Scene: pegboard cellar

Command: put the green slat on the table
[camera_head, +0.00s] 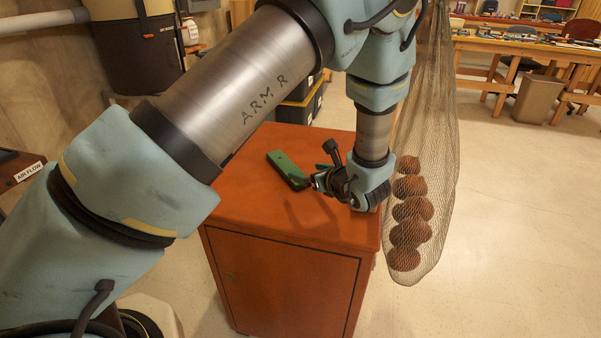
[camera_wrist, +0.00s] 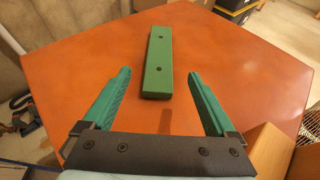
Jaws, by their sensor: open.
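The green slat (camera_head: 287,169) is a flat bar with small dark holes. It lies on the top of an orange-red cabinet (camera_head: 262,205). In the wrist view the slat (camera_wrist: 158,62) lies ahead of my gripper (camera_wrist: 160,88), between the lines of its two green fingers. Wooden tables (camera_head: 520,46) stand at the back right; I cannot tell which table the task names.
A hanging net (camera_head: 425,120) with several brown balls (camera_head: 411,209) is close to the right of my gripper and the cabinet. A bin (camera_head: 537,100) stands by the far tables. Dark cases (camera_head: 299,103) stand behind the cabinet. The floor at right is open.

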